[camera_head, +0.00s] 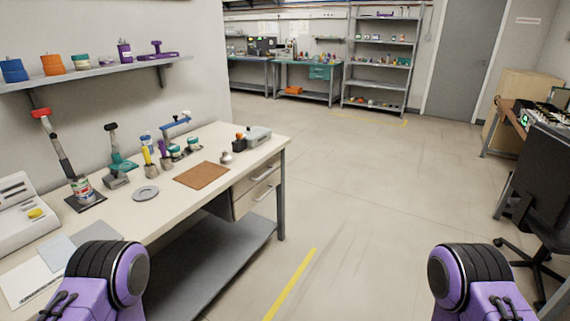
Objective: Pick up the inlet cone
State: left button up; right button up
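I cannot pick out an inlet cone for certain at this distance. The workbench (225,150) on the left holds several small items. Among them are a small grey-white rounded piece (226,157), a dark block with an orange top (240,142), a flat grey ring (146,193) and a brown mat (202,175). Purple and black links of my own arms show at the bottom left and bottom right. Neither of my grippers is in the picture, so nothing shows of what they hold.
A wall shelf (95,73) with coloured parts hangs above the bench. A shelving rack (378,60) and teal benches (300,78) stand at the back. An office chair (540,180) and desk are at the right. The floor (370,190) in the middle is clear.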

aim_at(226, 159)
jog(key=z, duration=0.9)
jog(key=i, duration=1.95)
jog(key=u, duration=0.7)
jog(key=i, duration=0.7)
jog(key=u, duration=0.75)
